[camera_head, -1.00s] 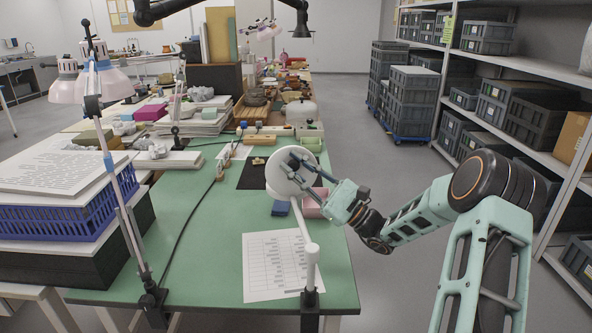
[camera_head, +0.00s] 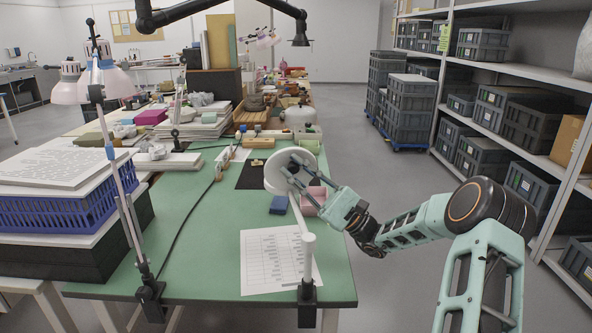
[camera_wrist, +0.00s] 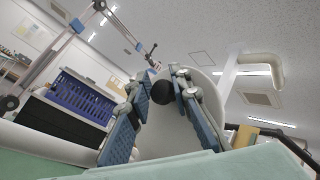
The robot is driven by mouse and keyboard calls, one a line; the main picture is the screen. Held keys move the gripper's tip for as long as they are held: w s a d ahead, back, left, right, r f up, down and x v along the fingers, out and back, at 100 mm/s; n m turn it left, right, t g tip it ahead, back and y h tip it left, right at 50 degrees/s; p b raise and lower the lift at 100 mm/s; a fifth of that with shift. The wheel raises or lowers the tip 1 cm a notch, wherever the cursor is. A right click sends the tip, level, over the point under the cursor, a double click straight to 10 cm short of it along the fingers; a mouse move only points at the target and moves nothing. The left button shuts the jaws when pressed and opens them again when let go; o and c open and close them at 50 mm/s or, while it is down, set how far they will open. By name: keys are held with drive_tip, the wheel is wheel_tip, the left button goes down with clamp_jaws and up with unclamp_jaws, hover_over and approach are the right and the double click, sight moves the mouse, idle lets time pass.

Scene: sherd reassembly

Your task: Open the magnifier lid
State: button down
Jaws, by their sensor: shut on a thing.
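The magnifier is a round white head (camera_head: 275,180) on a white arm (camera_head: 299,222) clamped at the bench's front edge. Its lid is a pale disc (camera_wrist: 175,135) in the wrist view, with a round black knob (camera_wrist: 162,92) standing out from it. My gripper (camera_head: 296,166) is at the right side of the head. In the wrist view my gripper (camera_wrist: 163,83) has its two fingers on either side of the knob and is shut on it. The lid looks closed over the head, and the lens is not visible.
A pink box (camera_head: 312,201) and a blue block (camera_head: 279,205) lie close below the head on the green bench (camera_head: 205,255). A printed sheet (camera_head: 270,262) lies near the front. A lamp (camera_head: 130,215) and a blue crate (camera_head: 75,203) stand at left.

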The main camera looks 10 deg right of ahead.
drive_tip(key=shift+w+a+f, duration=0.1)
drive_tip(key=shift+f, duration=0.45)
drive_tip(key=c, duration=1.7)
unclamp_jaws()
drive_tip(key=shift+w, duration=0.1)
drive_tip(key=shift+c, duration=0.2)
drive_tip(key=shift+r, duration=0.2)
drive_tip(key=v, duration=1.2)
drive_tip(key=shift+r, duration=0.1)
